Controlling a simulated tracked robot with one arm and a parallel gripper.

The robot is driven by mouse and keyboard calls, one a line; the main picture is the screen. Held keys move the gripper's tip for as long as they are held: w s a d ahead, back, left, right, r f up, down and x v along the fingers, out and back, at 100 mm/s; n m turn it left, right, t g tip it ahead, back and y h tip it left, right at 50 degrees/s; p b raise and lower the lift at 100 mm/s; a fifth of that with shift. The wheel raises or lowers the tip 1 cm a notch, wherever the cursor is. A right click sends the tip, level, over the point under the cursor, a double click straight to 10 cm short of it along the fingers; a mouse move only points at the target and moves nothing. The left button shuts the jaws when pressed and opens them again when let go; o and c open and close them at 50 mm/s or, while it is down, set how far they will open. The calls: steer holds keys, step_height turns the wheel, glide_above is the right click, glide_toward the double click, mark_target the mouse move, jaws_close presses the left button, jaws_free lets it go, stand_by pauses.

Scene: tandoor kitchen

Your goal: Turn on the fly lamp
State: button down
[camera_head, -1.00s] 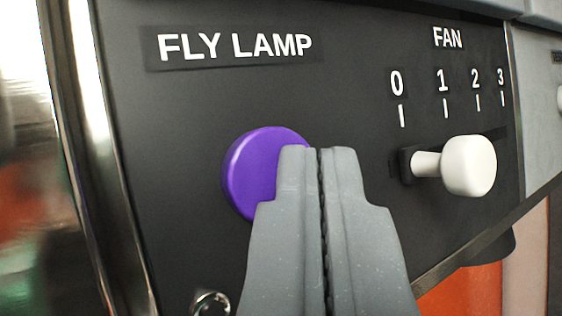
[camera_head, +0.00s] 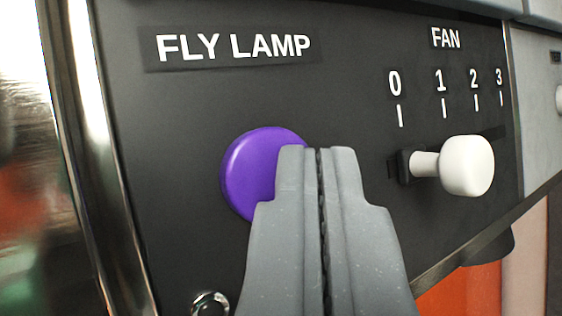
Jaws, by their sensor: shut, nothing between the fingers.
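A round purple button (camera_head: 250,170) sits on a black panel under a "FLY LAMP" label (camera_head: 233,47). My gripper (camera_head: 318,152) is shut and empty, with its grey fingers pointing at the panel. The fingertips overlap the right edge of the button in the picture and hide part of it. I cannot tell whether the tips touch the button.
A white fan knob (camera_head: 466,166) sticks out of a slot to the right, under a "FAN" label (camera_head: 446,38) with marks 0 to 3. A small metal fitting (camera_head: 210,304) is at the bottom. A shiny metal edge (camera_head: 100,150) runs down the left.

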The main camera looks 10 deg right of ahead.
steer(key=shift+w, duration=0.15)
stand_by(0.3)
steer(key=shift+w+a, duration=0.15)
steer(key=shift+w, duration=0.1)
steer(key=shift+s, duration=0.1)
steer(key=shift+s+b, duration=0.35)
steer(key=shift+b, duration=0.2)
steer(key=s+d+b, duration=0.2)
steer(key=s+b, duration=0.3)
steer(key=shift+s+d, duration=0.15)
steer(key=shift+s, duration=0.15)
stand_by(0.3)
